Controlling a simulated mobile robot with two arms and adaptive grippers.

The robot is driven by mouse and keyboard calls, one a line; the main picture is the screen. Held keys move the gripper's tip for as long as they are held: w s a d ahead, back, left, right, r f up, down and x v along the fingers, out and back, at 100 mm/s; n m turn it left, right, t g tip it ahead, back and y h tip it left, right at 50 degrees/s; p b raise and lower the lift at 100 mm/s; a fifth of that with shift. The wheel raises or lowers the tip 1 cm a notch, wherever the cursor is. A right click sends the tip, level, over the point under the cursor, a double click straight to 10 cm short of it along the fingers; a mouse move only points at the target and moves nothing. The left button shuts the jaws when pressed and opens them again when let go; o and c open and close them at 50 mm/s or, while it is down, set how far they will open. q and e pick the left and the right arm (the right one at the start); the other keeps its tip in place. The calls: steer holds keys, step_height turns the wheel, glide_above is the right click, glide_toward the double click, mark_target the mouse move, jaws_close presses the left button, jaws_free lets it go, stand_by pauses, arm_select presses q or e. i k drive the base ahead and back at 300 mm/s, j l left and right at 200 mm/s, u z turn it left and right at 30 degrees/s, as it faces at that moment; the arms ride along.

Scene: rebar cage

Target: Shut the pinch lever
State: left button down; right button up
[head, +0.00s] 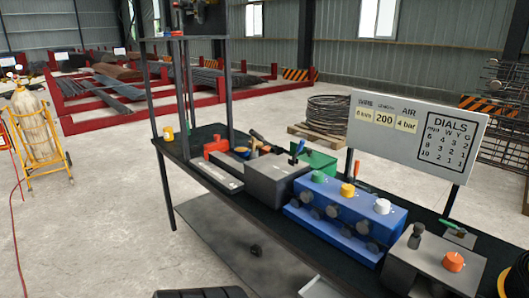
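A small upright lever with a blue grip (299,147) stands at the back right of a grey box (277,180) on the long black bench. It may be the pinch lever, but I cannot tell for sure. A dark handle with a brown part (260,138) leans behind the grey box on its left. Neither of my grippers shows in the head view.
A blue block (345,218) with green, yellow and white dials stands right of the grey box. Further right is a grey box with an orange knob (453,261). A sign board (418,133) rises behind. A red-ended grey rail (215,165) lies left.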

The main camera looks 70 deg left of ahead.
mark_target(302, 142)
steer(key=u, duration=1.85)
